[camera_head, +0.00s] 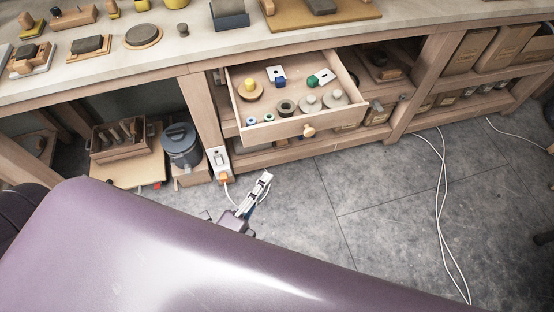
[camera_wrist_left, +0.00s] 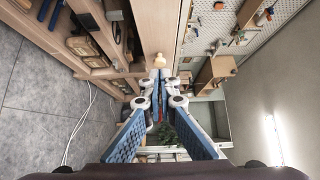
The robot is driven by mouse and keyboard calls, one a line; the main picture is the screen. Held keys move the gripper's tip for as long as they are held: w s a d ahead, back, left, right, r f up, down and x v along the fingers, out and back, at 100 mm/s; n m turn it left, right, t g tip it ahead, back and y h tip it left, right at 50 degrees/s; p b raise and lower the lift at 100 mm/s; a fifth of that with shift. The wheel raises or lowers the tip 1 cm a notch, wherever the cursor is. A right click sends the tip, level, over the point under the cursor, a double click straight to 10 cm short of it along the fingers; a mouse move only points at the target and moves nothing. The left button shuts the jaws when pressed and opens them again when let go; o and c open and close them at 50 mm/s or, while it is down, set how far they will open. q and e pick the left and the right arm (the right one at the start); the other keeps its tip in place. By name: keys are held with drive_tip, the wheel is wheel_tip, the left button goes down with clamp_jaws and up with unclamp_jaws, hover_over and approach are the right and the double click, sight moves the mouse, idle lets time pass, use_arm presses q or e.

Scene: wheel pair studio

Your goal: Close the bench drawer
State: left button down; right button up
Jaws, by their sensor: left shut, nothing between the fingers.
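The bench drawer (camera_head: 292,130) is pulled out from the wooden bench and stands open, with small parts inside it. Its round wooden knob (camera_head: 309,130) is on the front panel. My left gripper (camera_head: 266,176) is shut and empty, in front of the drawer and to the lower left of the knob. In the left wrist view its blue fingers (camera_wrist_left: 159,76) are together, and the knob (camera_wrist_left: 159,60) shows just past the tips on the drawer front (camera_wrist_left: 155,25). I cannot tell whether they touch. My right gripper is not in view.
A grey lidded pot (camera_head: 181,143) and a crate (camera_head: 124,139) stand under the bench at left. A power strip (camera_head: 219,160) is on the bench leg. White cables (camera_head: 443,205) lie on the floor at right. The floor (camera_head: 350,190) before the drawer is mostly clear.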

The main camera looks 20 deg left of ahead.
use_arm(q)
approach(286, 130)
drive_tip(key=s+d, duration=0.2)
drive_tip(key=d, duration=0.1)
drive_tip(key=w, duration=0.4)
drive_tip(key=w+a+b, duration=0.1)
drive_tip(key=w, duration=0.2)
drive_tip(key=shift+w+a, duration=0.35)
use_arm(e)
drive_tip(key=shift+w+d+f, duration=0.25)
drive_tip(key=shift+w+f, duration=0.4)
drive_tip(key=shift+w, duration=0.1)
use_arm(q)
drive_tip(key=shift+w, duration=0.1)
